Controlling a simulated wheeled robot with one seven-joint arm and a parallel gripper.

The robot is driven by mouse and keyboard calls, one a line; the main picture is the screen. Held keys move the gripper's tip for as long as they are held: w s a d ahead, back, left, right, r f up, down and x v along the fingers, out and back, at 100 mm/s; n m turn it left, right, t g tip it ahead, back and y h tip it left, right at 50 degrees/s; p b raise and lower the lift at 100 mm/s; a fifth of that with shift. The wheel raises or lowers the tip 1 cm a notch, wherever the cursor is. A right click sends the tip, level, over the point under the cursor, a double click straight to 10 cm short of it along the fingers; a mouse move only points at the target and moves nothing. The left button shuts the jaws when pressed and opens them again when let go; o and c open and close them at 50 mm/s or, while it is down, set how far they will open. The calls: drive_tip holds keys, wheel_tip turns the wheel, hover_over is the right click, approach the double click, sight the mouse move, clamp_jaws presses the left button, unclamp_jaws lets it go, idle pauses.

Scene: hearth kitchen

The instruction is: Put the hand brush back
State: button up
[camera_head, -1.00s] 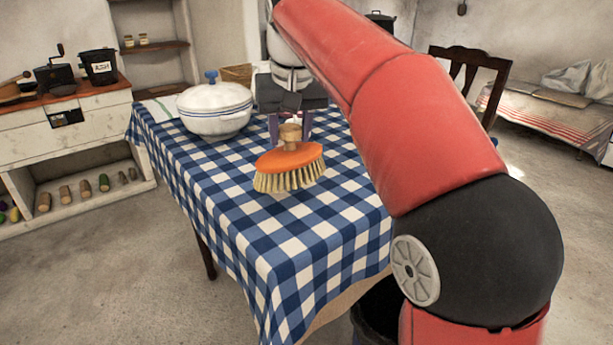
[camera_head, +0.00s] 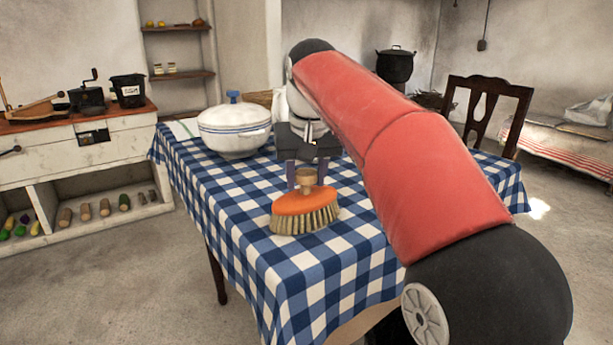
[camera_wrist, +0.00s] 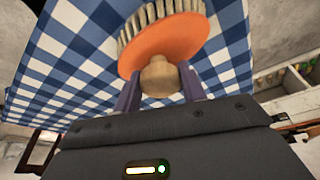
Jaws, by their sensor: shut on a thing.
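The hand brush (camera_head: 305,209) has an orange oval body, pale bristles facing down and a round wooden knob on top. My gripper (camera_head: 304,175) is shut on the knob, with one finger on each side. The brush is in front of the checked table cloth, and I cannot tell for sure whether its bristles touch it. In the wrist view the brush (camera_wrist: 165,45) shows beyond the fingers (camera_wrist: 160,85), with the knob between them. The place where the brush belongs is not clear in these frames.
A table (camera_head: 245,190) with a blue-white checked cloth lies under the brush. A white lidded pot (camera_head: 234,130) stands on it at the back left. A dark chair (camera_head: 490,105) stands behind on the right. A counter (camera_head: 60,160) with shelves is at the left, with open floor before it.

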sight(309, 209)
drive_tip(key=o, duration=0.9)
drive_tip(key=shift+f, duration=0.1)
drive_tip(key=a+p+v, duration=0.1)
drive_tip(key=p+v, duration=0.3)
drive_tip(key=v, duration=0.8)
drive_tip(key=s+d+f, duration=0.2)
drive_tip(key=s+d, duration=0.2)
drive_tip(key=d, duration=0.2)
drive_tip(key=s+d+f, duration=0.3)
drive_tip(key=s+f, duration=0.3)
drive_tip(key=f, duration=0.1)
drive_tip(key=s+d+f+m+t, duration=0.1)
drive_tip(key=s+d+f, duration=0.2)
drive_tip(key=s+f, duration=0.3)
drive_tip(key=s+d+f+m+t, duration=0.1)
drive_tip(key=s+d+f, duration=0.3)
drive_tip(key=s+f, duration=0.3)
wheel_tip(309, 209, down, 3)
drive_tip(key=shift+f+h, duration=0.15)
drive_tip(key=shift+h, duration=0.15)
